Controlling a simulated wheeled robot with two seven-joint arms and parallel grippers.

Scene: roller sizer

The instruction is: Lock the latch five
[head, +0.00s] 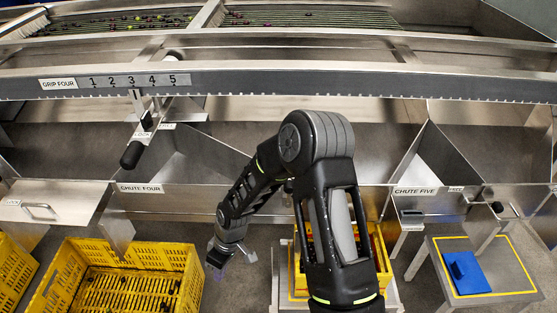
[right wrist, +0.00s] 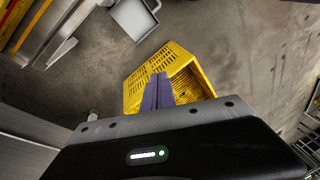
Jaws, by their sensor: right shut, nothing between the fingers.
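The sign for chute five (head: 413,190) is on the steel front at the right. Just right of it, a small rod with a black knob (head: 497,207) projects, probably the latch; its locked or unlocked state is too small to tell. My right gripper (head: 213,264) hangs low left of centre, just right of a yellow crate and well left of chute five. Its purple fingers (right wrist: 158,92) are together and empty in the right wrist view. My left gripper is not in view.
A yellow crate (head: 62,303) stands left, and another (head: 297,262) is partly behind my right arm. A black-handled lever (head: 132,154) marked LOCK is above chute four (head: 141,188). A yellow-edged stand (head: 505,266) holds a blue item (head: 466,272) at right.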

